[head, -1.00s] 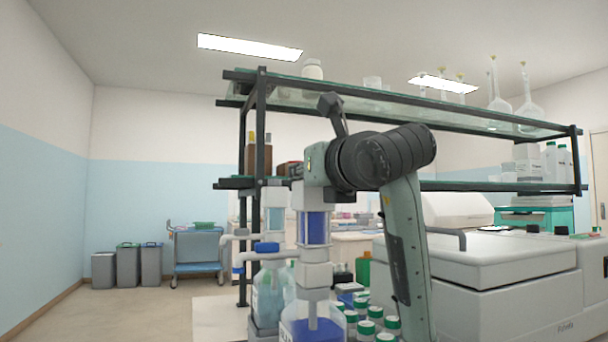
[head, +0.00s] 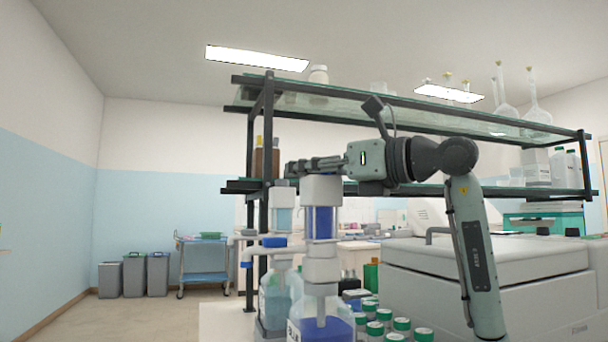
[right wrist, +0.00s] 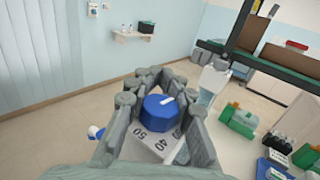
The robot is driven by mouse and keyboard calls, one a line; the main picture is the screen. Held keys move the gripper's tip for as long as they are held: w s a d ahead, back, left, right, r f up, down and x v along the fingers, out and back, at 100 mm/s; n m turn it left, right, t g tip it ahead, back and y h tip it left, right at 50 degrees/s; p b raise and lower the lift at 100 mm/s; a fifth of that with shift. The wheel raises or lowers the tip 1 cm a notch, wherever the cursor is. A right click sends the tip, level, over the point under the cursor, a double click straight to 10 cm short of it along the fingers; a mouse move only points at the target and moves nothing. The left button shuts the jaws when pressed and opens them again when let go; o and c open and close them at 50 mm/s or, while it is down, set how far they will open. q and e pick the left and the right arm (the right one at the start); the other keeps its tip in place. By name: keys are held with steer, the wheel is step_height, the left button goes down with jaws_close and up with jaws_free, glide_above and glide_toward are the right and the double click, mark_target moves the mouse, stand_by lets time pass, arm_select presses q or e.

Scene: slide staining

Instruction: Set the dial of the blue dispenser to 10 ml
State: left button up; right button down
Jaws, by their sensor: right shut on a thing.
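The blue dispenser (head: 321,225) stands upright on a bottle of blue liquid (head: 325,328) in the head view, with a white head and a blue-filled cylinder. Its blue dial (right wrist: 158,107) shows in the right wrist view, with a white pointer mark toward the upper right. The white face below it carries the numbers 50 and 40; other numbers are hidden. My right gripper (head: 305,167) reaches left at the top of the dispenser. In the right wrist view its fingers (right wrist: 158,98) are shut around the dial. My left gripper is not in view.
A second dispenser (head: 282,220) with paler liquid stands close on the left. Several green-capped bottles (head: 402,326) stand in front right. A shelf rack (head: 268,120) rises just behind, and a large white machine (head: 480,270) fills the right. The floor at left is open.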

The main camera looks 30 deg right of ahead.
steer(key=shift+s+a+n+g+y, duration=0.1)
steer(key=shift+a+n+g+y, duration=0.15)
steer(key=shift+n+g+y, duration=0.8)
steer(key=shift+t+y, duration=0.25)
steer(key=shift+y, duration=0.1)
steer(key=c, duration=1.3)
jaws_free()
steer(key=v, duration=1.2)
